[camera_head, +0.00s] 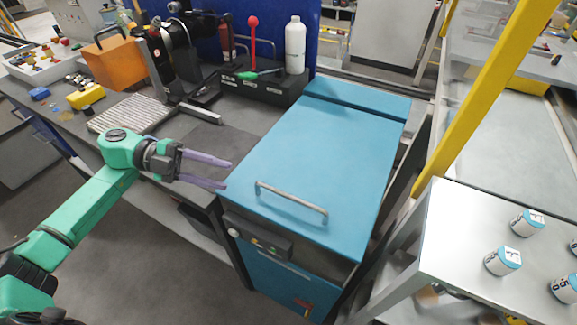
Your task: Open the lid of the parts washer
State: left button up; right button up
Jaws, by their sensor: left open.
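The blue parts washer (310,160) stands in the middle of the camera_head view with its lid (335,150) lying shut. A grey bar handle (291,201) runs across the lid near its front edge. A dark control panel (258,238) is on the washer's front below the lid. My left gripper (228,175), with purple fingers on a green arm, is open and empty. It is left of the lid, its fingertips pointing right towards the handle, apart from it in the picture. My right gripper is not in view.
A yellow post (485,95) and a pale table with several white-and-blue cans (503,260) stand at right.

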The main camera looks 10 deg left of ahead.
pick_arm(q)
jog(key=shift+w+d, duration=0.1)
jog(key=shift+d, duration=0.15)
jog(key=p, duration=0.2)
send_near(276, 191)
jog(key=d, duration=0.2)
jog(key=shift+s+d, duration=0.4)
jog(key=x, duration=0.2)
jog(key=p+x, duration=0.1)
jog(key=x, duration=0.2)
jog(key=p+x, duration=0.1)
jog(key=x, duration=0.1)
jog(key=shift+w+d+f, duration=0.25)
jog(key=shift+w+f, duration=0.1)
jog(key=shift+w, duration=0.05)
jog(key=shift+s+d+f, duration=0.1)
jog(key=shift+d+f, duration=0.05)
jog(key=shift+d, duration=0.3)
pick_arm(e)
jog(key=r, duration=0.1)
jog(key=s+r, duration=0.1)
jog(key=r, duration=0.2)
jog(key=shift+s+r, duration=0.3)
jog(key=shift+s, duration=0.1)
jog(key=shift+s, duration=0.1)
pick_arm(q)
grip_shut()
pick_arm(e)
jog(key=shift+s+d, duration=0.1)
